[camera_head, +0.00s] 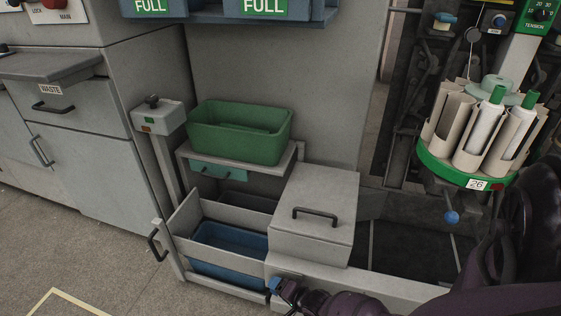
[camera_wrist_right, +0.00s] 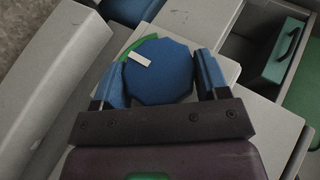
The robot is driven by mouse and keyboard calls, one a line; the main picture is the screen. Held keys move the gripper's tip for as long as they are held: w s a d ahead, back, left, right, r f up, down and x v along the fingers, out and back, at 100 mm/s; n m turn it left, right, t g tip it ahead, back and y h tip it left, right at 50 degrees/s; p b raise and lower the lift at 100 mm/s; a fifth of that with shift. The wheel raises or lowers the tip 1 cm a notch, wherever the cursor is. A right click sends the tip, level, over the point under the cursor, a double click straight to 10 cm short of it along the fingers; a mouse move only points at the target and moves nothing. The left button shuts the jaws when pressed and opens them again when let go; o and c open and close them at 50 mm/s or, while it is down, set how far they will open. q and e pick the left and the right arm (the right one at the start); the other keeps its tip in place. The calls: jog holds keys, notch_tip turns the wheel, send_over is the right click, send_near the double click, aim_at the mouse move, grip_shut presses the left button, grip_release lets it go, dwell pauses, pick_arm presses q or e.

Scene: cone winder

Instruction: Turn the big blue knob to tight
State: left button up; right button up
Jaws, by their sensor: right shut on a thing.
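The big blue knob (camera_wrist_right: 160,82) is many-sided and has a white pointer mark (camera_wrist_right: 140,60). In the right wrist view the mark points up and left, toward a green arc (camera_wrist_right: 127,48) beside the knob. My right gripper (camera_wrist_right: 159,72) is shut on the knob, with one blue finger on each side. In the head view my right gripper (camera_head: 285,291) is at the bottom middle, by the front rail of the machine. The knob cannot be told apart from the blue fingers there. The left gripper is not in view.
A grey lidded box (camera_head: 313,222) stands just behind my right gripper. An open drawer (camera_head: 190,222) with a blue bin (camera_head: 230,246) is to its left. A green bin (camera_head: 240,140) sits on a shelf behind. A cone magazine (camera_head: 462,172) is at the right. The floor at left is clear.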

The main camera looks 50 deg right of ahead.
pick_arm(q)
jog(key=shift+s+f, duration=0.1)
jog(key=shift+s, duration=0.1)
pick_arm(e)
jog(key=shift+f+t, duration=0.1)
jog(key=shift+t, duration=0.7)
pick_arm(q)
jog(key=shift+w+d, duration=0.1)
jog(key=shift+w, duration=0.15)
pick_arm(e)
jog(key=o, duration=0.9)
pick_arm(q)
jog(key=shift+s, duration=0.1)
pick_arm(e)
jog(key=shift+s+r+p, duration=0.4)
jog(key=shift+s+r, duration=0.1)
jog(key=shift+s, duration=0.05)
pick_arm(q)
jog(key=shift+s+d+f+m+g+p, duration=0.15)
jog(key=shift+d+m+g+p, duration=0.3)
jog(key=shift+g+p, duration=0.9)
pick_arm(e)
jog(key=v, duration=0.9)
jog(key=shift+s+p, duration=0.25)
jog(key=shift+p, duration=0.1)
